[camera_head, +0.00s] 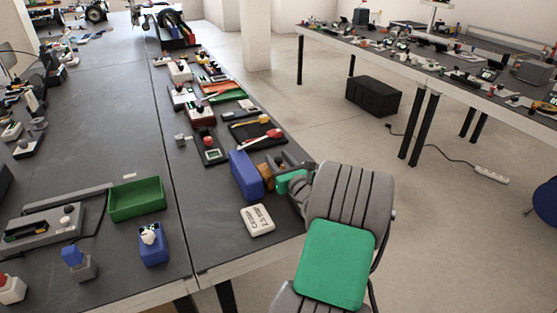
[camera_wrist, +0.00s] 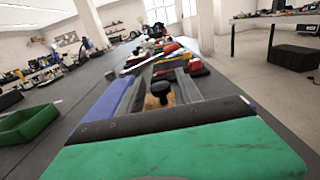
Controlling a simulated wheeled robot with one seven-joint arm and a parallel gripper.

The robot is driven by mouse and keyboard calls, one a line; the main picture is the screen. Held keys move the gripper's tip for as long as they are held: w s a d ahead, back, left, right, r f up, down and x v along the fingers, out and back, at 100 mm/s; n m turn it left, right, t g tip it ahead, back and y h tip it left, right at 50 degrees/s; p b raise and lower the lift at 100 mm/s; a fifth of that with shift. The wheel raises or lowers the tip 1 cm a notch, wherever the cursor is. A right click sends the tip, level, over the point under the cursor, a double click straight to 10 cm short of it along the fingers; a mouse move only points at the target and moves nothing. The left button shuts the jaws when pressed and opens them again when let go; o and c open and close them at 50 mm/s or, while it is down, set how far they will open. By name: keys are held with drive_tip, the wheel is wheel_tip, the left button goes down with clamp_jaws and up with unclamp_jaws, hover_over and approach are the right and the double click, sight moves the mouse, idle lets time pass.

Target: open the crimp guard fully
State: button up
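A blue upright block (camera_head: 243,175) stands near the right edge of the long dark table, with a brown part (camera_head: 266,174) against its right side. In the wrist view the blue block (camera_wrist: 108,102) is at the left, and a black knob (camera_wrist: 160,90) shows above the brown part (camera_wrist: 151,102). I take this to be the crimp guard's fixture; which piece is the guard, and how far it is open, I cannot tell. My gripper (camera_head: 284,163) is beside it. In the wrist view its fingers (camera_wrist: 158,80) are apart, either side of the knob, with visible gaps.
A white labelled block (camera_head: 257,220) lies just in front of the fixture. A green tray (camera_head: 136,199) and a blue holder (camera_head: 152,244) stand to the left. Several tools and devices (camera_head: 210,150) line the table beyond.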

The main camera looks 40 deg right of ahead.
clamp_jaws()
idle(1.2)
